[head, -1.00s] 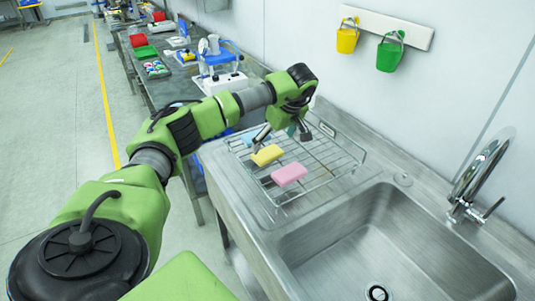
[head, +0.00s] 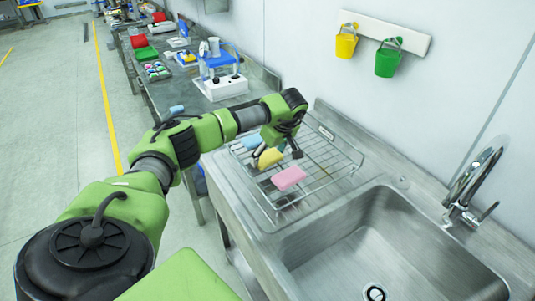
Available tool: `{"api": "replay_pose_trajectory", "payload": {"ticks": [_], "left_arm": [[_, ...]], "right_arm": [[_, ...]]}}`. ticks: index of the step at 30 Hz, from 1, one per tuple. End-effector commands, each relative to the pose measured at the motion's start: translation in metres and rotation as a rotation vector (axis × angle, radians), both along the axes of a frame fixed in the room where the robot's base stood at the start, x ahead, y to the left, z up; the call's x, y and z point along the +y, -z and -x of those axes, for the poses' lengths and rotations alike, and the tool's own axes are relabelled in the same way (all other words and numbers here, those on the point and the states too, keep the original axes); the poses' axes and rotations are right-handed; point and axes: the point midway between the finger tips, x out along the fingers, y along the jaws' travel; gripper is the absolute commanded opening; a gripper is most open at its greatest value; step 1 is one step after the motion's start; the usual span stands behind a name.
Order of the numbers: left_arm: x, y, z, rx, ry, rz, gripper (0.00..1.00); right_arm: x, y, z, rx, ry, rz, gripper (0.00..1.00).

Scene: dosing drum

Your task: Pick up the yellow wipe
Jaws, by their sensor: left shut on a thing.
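The yellow wipe (head: 269,158) is on the wire rack (head: 342,166) beside the sink, between a blue wipe and a pink wipe. My left gripper (head: 277,153) reaches down over the rack and is shut on the yellow wipe, with a finger at each side of it. Part of the wipe is hidden by the fingers. I cannot tell whether the wipe still touches the rack. My right gripper is not in view.
The pink wipe (head: 289,178) lies just in front of the yellow one, and the blue wipe (head: 252,141) just behind. The empty steel sink (head: 385,250) with its tap (head: 472,185) is at the right. A yellow bucket (head: 346,43) and green bucket (head: 388,61) hang on the wall.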

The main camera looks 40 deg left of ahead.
Motion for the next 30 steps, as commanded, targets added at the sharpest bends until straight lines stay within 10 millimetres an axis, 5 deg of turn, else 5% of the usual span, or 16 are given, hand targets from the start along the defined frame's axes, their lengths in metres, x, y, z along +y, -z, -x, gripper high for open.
{"api": "replay_pose_trajectory", "payload": {"ticks": [8, 15, 25, 30], "left_arm": [[0.000, -0.002, 0.000, 0.000, 0.000, 0.000, 0.57], [0.001, -0.027, -0.001, -0.006, -0.001, -0.001, 0.57], [-0.047, -0.092, 0.027, -0.006, 0.005, -0.001, 0.57], [-0.081, -0.106, 0.047, -0.003, 0.006, 0.000, 0.57]], "right_arm": [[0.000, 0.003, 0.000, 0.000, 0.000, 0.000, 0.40], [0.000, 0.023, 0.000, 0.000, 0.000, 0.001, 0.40], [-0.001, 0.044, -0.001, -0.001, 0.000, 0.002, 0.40], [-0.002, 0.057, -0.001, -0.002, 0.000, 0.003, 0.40]]}}
